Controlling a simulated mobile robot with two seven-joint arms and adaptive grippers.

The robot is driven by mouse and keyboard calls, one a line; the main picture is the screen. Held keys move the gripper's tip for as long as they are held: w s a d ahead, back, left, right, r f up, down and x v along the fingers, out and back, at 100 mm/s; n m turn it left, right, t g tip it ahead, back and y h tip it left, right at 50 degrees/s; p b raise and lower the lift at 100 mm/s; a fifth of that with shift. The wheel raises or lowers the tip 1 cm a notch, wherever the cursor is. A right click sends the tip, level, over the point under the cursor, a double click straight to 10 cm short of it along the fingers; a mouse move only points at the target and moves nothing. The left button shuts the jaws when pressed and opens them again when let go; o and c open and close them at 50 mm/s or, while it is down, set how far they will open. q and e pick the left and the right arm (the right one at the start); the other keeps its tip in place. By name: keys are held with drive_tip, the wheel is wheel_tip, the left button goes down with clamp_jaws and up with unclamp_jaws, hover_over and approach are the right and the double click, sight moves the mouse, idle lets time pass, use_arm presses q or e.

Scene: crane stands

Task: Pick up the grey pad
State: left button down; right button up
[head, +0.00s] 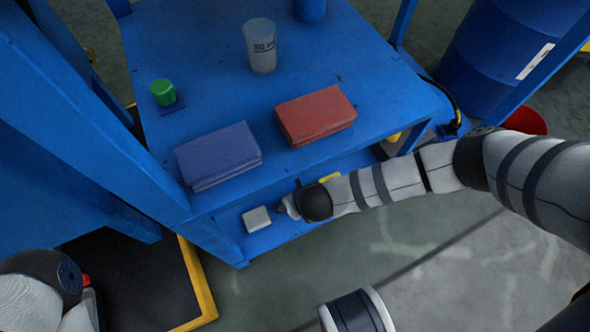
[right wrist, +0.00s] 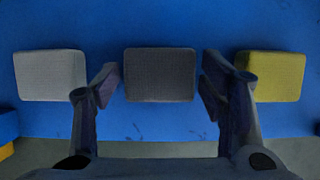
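The dark grey pad (right wrist: 160,75) lies on the blue lower shelf, in the middle of a row of three pads in the right wrist view. My right gripper (right wrist: 159,88) is open, one finger toward each side of this pad. Gaps show between the fingers and the pad's sides, and nothing is held. In the head view my right wrist and gripper (head: 286,207) reach in at the lower shelf, and the dark grey pad is hidden there. A pale grey-white pad (right wrist: 48,76) lies left of it; it also shows in the head view (head: 257,219). My left gripper is out of view.
A yellow pad (right wrist: 270,77) lies to the right, close to the right finger. The upper blue shelf (head: 210,105) overhangs, carrying a blue book-like block (head: 217,153), a red one (head: 315,114), a clear cup (head: 260,47) and a green-topped item (head: 163,92). Blue posts flank the stand.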

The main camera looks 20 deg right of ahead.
drive_tip(key=c, duration=0.5)
drive_tip(key=shift+o, duration=0.2)
